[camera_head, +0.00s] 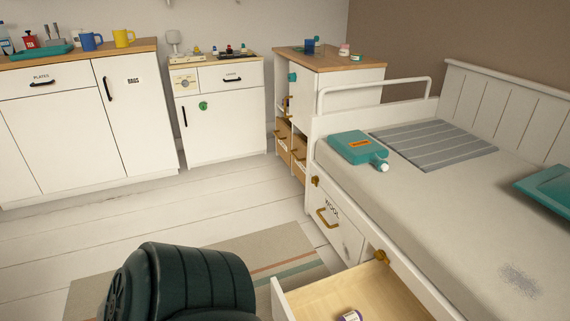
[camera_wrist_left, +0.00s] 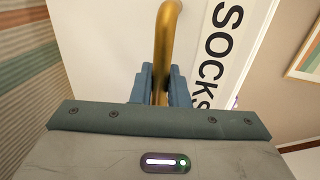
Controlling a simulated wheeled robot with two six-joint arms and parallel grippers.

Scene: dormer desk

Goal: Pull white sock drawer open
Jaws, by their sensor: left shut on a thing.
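In the left wrist view my left gripper (camera_wrist_left: 160,88) is shut on a curved brass handle (camera_wrist_left: 166,38). The handle is on a white sock drawer front (camera_wrist_left: 105,40), beside a label reading SOCKS (camera_wrist_left: 225,45). In the head view a white drawer under the bed stands pulled out, showing its pale wooden inside (camera_head: 385,303). A small white and purple item (camera_head: 351,315) lies in it. Its front face and the left gripper are out of that view; my dark arm link is at the bottom. My right gripper is not in view.
A closed WOOL drawer (camera_head: 332,228) with a brass handle is beside the open one. The bed (camera_head: 440,210) above holds a teal bottle (camera_head: 357,147) and a grey striped mat (camera_head: 432,143). A striped rug (camera_head: 275,250) covers the floor; white cabinets (camera_head: 60,140) stand behind.

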